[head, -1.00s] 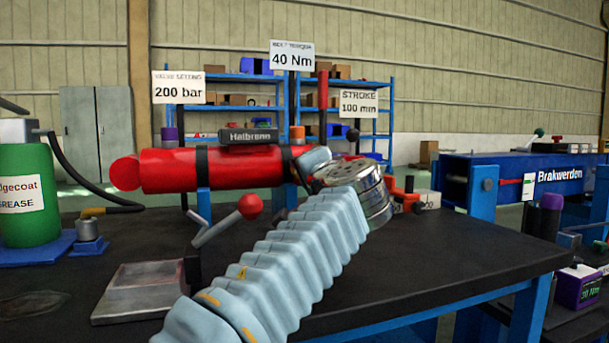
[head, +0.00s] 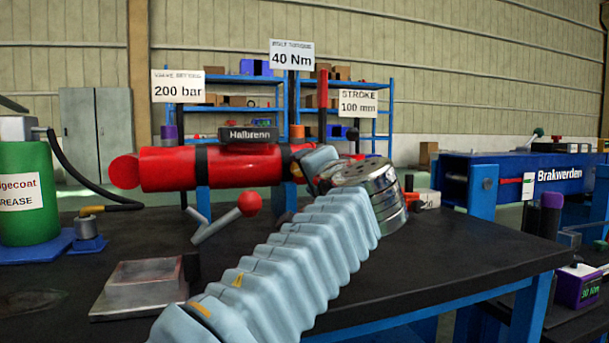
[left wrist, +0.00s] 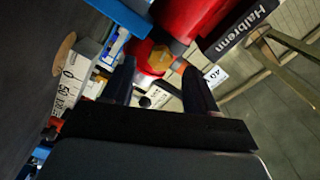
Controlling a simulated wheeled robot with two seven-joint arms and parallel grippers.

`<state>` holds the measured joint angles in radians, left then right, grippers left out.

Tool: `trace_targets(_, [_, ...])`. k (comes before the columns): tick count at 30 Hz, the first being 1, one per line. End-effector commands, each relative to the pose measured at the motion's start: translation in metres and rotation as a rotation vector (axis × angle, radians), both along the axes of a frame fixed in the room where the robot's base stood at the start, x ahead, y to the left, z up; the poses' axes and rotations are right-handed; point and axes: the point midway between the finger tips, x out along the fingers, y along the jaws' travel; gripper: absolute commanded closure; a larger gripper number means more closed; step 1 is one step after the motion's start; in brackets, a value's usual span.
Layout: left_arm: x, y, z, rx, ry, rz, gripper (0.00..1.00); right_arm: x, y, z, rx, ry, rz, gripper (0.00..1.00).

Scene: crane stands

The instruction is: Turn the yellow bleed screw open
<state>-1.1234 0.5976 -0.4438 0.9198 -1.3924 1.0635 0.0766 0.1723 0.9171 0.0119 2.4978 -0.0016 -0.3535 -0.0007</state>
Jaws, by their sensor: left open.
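The bleed screw (left wrist: 158,57), a yellow hexagonal head, shows at the end of the red cylinder in the left wrist view. My left gripper (left wrist: 158,67) is open, with one dark finger on each side of the screw in this picture. I cannot tell whether the fingertips reach around it or stop short of it. In the head view the red cylinder (head: 168,168) lies level on blue supports. My left wrist covers its right end there, hiding the screw and most of the gripper. My right gripper is not in view.
A lever with a red ball (head: 249,204) stands in front of the cylinder. A metal block (head: 145,285) lies at the bench's front left, and a green grease drum (head: 28,205) stands at far left. The dark bench top (head: 440,255) is clear at right.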

Motion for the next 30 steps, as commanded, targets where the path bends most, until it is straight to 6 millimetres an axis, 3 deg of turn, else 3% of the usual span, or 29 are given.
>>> trace_targets(6, [-0.053,-0.018,-0.002,0.0,0.0,-0.005,0.42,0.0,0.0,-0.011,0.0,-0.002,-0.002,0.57])
trace_targets(12, [-0.089,-0.03,-0.001,0.002,0.001,-0.003,0.42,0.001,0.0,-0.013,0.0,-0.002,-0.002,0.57])
trace_targets(18, [-0.104,-0.034,-0.001,0.001,0.001,0.001,0.42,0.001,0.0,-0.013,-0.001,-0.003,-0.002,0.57])
trace_targets(30, [-0.104,-0.034,-0.001,0.001,0.001,0.001,0.42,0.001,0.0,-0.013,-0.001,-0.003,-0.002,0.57])
